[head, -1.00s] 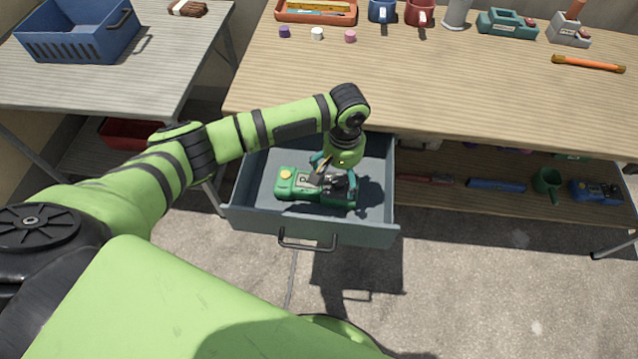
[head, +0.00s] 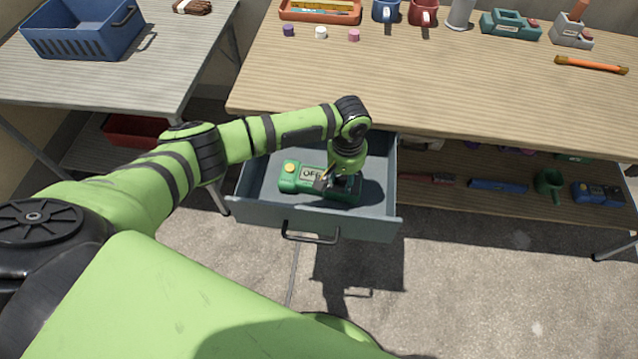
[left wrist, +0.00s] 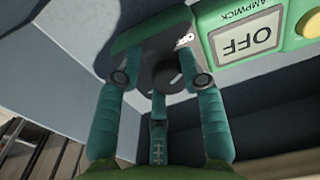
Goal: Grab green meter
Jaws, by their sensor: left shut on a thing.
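The green meter (head: 291,176) lies in the open grey drawer (head: 260,216) under the wooden workbench. It has a yellow button and a display reading "OFF", which also shows in the left wrist view (left wrist: 245,42). My left gripper (head: 338,188) is over the right part of the meter. In the left wrist view my left gripper's (left wrist: 160,80) teal fingers are closed around the meter's dark end, by a round dark dial. The fingers hide part of this end. My right gripper is not in view.
The drawer's walls surround the meter, with its handle (head: 310,238) at the front. The workbench top (head: 450,95) overhangs the drawer's back. A lower shelf (head: 450,200) to the right holds tools and a green mug. A blue crate (head: 85,35) stands on the left table.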

